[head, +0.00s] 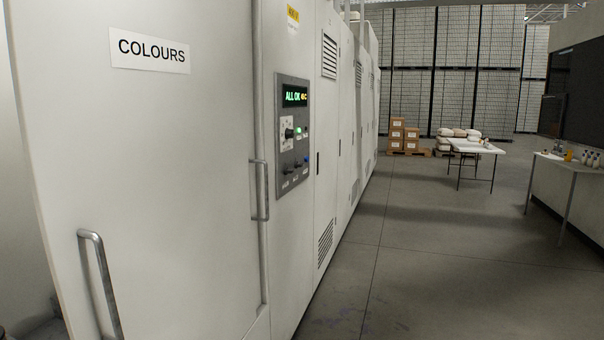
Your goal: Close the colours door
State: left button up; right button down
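The colours door (165,170) is a tall off-white panel filling the left of the head view. It carries a white label (150,50) reading "COLOURS". A vertical metal bar handle (102,285) is low on its left side. The right edge of the door meets the machine front near a second bar handle (262,190). The left edge of the door stands in front of a pale grey area, and I cannot tell whether a gap is there. Neither of my grippers is in view.
A control panel (293,135) with a green "ALL OK" display is right of the door. The machine front runs away into the distance. The grey floor (430,260) to the right is clear. Tables (475,147) and stacked boxes (403,137) stand farther off.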

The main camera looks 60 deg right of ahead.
aim_at(132, 115)
jog(key=z, duration=1.45)
jog(key=u, duration=0.3)
jog(key=i+l+u, duration=0.15)
jog(key=u, duration=0.3)
jog(key=l+u, duration=0.75)
jog(key=u, duration=0.2)
jog(key=i, duration=0.05)
